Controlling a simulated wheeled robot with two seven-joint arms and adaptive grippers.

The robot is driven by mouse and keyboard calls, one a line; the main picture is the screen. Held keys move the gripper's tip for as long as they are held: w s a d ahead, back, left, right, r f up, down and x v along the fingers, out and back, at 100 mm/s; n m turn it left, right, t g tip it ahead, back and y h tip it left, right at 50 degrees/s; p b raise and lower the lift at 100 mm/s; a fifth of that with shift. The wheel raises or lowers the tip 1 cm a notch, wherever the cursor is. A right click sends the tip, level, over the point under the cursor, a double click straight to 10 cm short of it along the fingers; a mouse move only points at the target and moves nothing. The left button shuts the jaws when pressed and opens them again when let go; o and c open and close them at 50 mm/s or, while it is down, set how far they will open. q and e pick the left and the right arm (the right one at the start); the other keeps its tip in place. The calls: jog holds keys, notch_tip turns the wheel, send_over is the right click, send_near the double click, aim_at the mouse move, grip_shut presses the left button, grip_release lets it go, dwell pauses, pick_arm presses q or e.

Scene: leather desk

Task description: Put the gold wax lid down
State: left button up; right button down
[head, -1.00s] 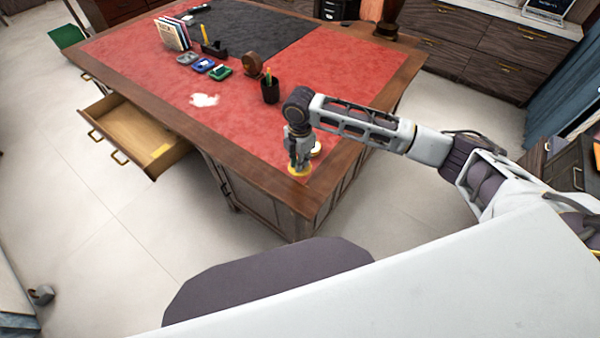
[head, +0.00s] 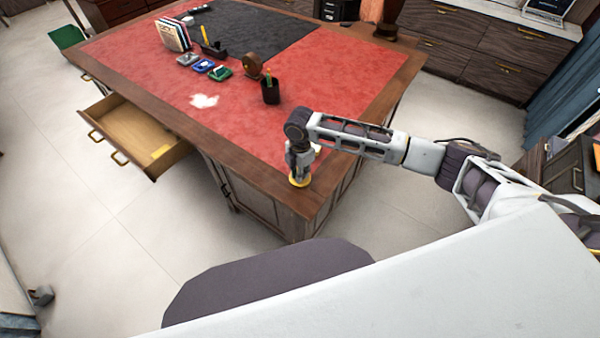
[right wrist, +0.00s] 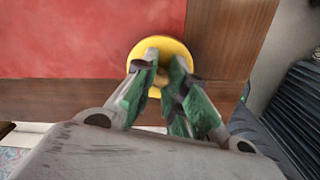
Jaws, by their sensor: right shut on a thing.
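The gold wax lid (head: 299,182) is a round yellow disc at the near corner of the desk (head: 322,187). My right gripper (head: 299,175) points down and is shut on it. In the right wrist view the gold lid (right wrist: 179,47) shows as a yellow ring around the fingertips of the right gripper (right wrist: 163,62). There it lies over the border between the red leather and the wooden edge. I cannot tell whether it touches the desk top. A pale round thing (head: 317,149) is partly hidden behind the gripper. My left gripper is not in view.
A black pen cup (head: 270,91), a brown tape-like roll (head: 252,66) and several small coloured boxes stand farther back. A white patch (head: 204,100) lies on the red leather. A drawer (head: 133,132) stands open at left. Much of the red top is clear.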

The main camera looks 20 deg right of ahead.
jog(key=shift+f, duration=0.2)
jog(key=shift+f, duration=0.1)
jog(key=c, duration=1.5)
grip_release()
jog(key=shift+o, duration=0.2)
notch_tip(320, 180, up, 12)
jog(key=shift+a, duration=0.1)
